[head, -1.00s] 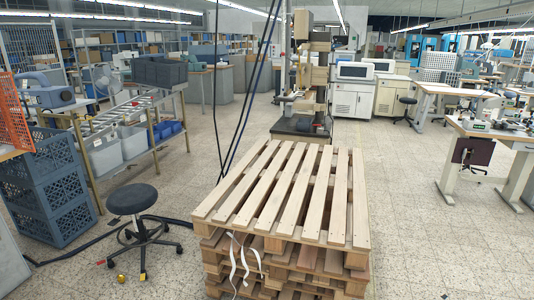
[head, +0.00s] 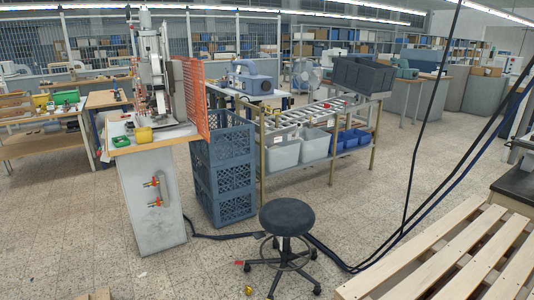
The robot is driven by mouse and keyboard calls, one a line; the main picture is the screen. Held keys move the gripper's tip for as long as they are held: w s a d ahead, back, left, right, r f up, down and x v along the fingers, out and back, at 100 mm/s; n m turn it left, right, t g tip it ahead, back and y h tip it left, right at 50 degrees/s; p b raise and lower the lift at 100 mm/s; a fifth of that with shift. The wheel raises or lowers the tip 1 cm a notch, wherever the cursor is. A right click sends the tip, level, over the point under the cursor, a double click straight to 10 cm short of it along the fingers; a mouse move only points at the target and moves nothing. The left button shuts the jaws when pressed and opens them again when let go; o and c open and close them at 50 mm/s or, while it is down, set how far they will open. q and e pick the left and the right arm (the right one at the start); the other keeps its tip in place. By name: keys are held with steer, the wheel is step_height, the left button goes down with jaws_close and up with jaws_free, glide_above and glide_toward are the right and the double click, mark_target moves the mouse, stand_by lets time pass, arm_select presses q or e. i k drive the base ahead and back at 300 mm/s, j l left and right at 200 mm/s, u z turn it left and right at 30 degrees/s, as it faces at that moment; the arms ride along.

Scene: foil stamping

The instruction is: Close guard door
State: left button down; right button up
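An orange mesh panel (head: 191,98), which looks like the guard door, stands upright at the right edge of a small worktable (head: 178,136). It is seen at a steep angle. A grey press-like machine (head: 152,70) stands on that table, just left of the panel. The front side of the machine shows no panel across it. I cannot tell where the panel is hinged. Neither of my grippers is in view.
A grey cabinet (head: 152,200) supports the worktable. Blue crates (head: 226,172) stand right of it. A black stool (head: 287,217) is in front, with a cable on the floor behind it. Wooden pallets (head: 450,262) fill the lower right. The floor at lower left is mostly clear.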

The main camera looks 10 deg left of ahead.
mark_target(205, 91)
steer(key=i+j+u, duration=0.2)
steer(key=i, duration=0.3)
steer(key=i+j+u, duration=0.15)
steer(key=i+j, duration=0.15)
steer(key=i, duration=0.25)
steer(key=i+j+u, duration=0.2)
steer(key=i, duration=0.35)
